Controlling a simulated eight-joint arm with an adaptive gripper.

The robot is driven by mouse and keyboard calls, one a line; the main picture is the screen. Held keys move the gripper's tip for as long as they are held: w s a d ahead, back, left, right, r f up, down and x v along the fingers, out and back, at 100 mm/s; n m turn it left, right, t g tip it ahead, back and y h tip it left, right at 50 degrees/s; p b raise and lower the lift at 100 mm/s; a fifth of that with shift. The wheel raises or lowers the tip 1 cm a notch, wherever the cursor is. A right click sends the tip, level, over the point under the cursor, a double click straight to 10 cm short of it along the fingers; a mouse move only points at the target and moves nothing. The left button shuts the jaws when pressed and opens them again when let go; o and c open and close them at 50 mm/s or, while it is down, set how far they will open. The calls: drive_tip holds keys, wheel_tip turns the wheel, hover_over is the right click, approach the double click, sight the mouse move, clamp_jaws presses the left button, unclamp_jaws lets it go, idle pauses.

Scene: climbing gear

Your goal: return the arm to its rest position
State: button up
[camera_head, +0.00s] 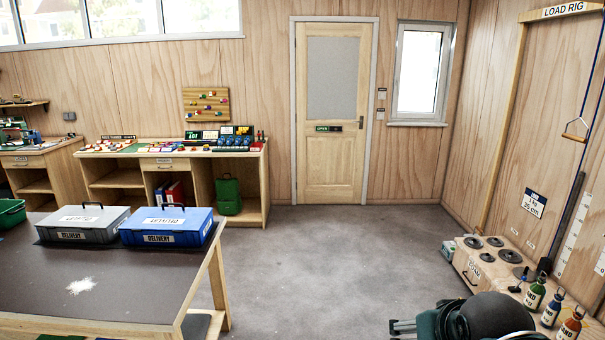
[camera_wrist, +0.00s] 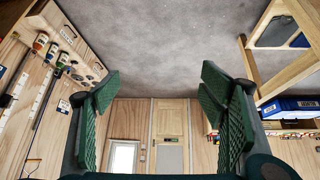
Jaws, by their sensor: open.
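My gripper (camera_wrist: 157,95) shows in the wrist view with its two green ribbed fingers spread wide apart. Nothing is between the fingers but a view of the floor, the wall and the door. In the head view, part of my dark arm and gripper shows at the bottom right, over the floor and beside the low wooden weight box (camera_head: 480,262).
A dark-topped table (camera_head: 120,290) at left holds a grey delivery case (camera_head: 84,222), a blue delivery case (camera_head: 168,226) and a white powder patch (camera_head: 80,286). Bottles (camera_head: 535,293) stand on the weight box. The floor (camera_head: 320,260) before the door (camera_head: 332,110) is clear.

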drive_tip(key=shift+n+y, duration=0.6)
drive_tip(key=s+a+f, duration=0.1)
drive_tip(key=a, duration=0.1)
drive_tip(key=s+a+f, duration=0.1)
drive_tip(key=s+a, duration=0.1)
drive_tip(key=shift+s+f, duration=0.15)
drive_tip(key=shift+s, duration=0.15)
idle(0.5)
